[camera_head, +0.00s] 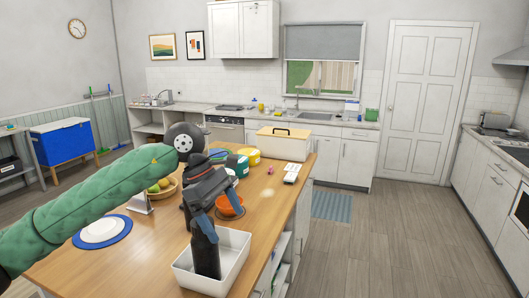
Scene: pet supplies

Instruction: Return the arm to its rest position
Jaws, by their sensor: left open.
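My left arm comes in from the left in a green sleeve. My left gripper (224,222) is open and hangs over the wooden island, above the back of a white open bin (239,266). A dark upright thing (207,256) stands in the bin, below the gripper's near finger. I cannot tell whether the finger touches it. The gripper partly hides an orange bowl (234,212) behind it. My right gripper is not in view.
A blue-rimmed plate (76,241) lies at the island's left and a fruit basket (172,190) further back. Round tubs (250,157) and a cream box (290,146) stand at the far end. The floor to the right is clear.

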